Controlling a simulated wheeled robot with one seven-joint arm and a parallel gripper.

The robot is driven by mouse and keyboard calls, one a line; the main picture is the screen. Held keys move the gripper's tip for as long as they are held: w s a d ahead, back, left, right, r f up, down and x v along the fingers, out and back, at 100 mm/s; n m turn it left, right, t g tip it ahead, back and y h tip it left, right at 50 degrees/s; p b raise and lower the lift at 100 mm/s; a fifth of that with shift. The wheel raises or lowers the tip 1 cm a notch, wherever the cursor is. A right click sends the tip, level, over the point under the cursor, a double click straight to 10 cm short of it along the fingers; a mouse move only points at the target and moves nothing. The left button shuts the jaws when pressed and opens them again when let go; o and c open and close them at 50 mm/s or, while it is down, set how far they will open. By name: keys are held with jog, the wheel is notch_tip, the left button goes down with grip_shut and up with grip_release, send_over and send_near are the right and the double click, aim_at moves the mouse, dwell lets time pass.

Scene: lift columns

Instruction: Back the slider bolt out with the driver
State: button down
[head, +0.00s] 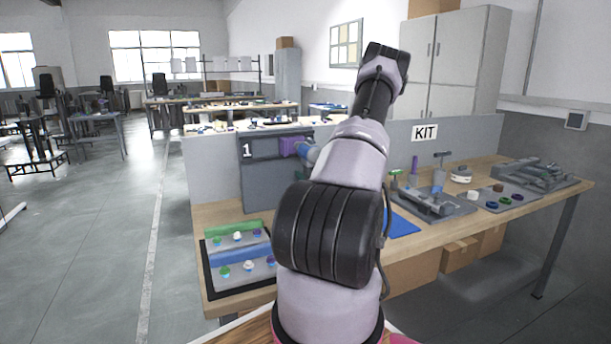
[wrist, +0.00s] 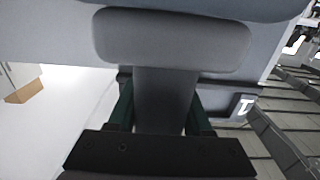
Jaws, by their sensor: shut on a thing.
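My gripper (wrist: 160,122) shows in the wrist view as two dark green fingers. They are shut on the grey stem of a thing with a wide grey crosspiece (wrist: 172,42), which looks like the driver. Its working end is out of sight. A dark grey panel marked 1 (head: 262,185) stands upright on the bench. A purple block (head: 289,146) and a blue part sit at its upper right, partly behind my arm. I cannot make out the slider bolt, nor whether the driver touches it.
A black-edged tray (head: 207,282) with small coloured pieces lies at the bench's left front. A blue mat (head: 403,222) lies right of my arm. Under the KIT sign (head: 424,132), grey fixtures, upright tools and small rings crowd the bench. The floor at left is open.

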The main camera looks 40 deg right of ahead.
jog(key=shift+w+d, duration=0.1)
jog(key=shift+w, duration=0.5)
dwell(0.7)
jog(key=shift+s+r, duration=0.2)
jog(key=shift+s, duration=0.05)
dwell(1.2)
jog(key=shift+s+f, duration=0.15)
jog(key=shift+s, duration=0.4)
dwell(1.1)
jog(key=shift+s+a, duration=0.25)
jog(key=shift+s, duration=0.2)
jog(key=shift+v, duration=1.95)
jog(key=shift+s, duration=0.1)
jog(key=v, duration=0.3)
jog(key=shift+s+a, duration=0.1)
jog(key=shift+s, duration=0.3)
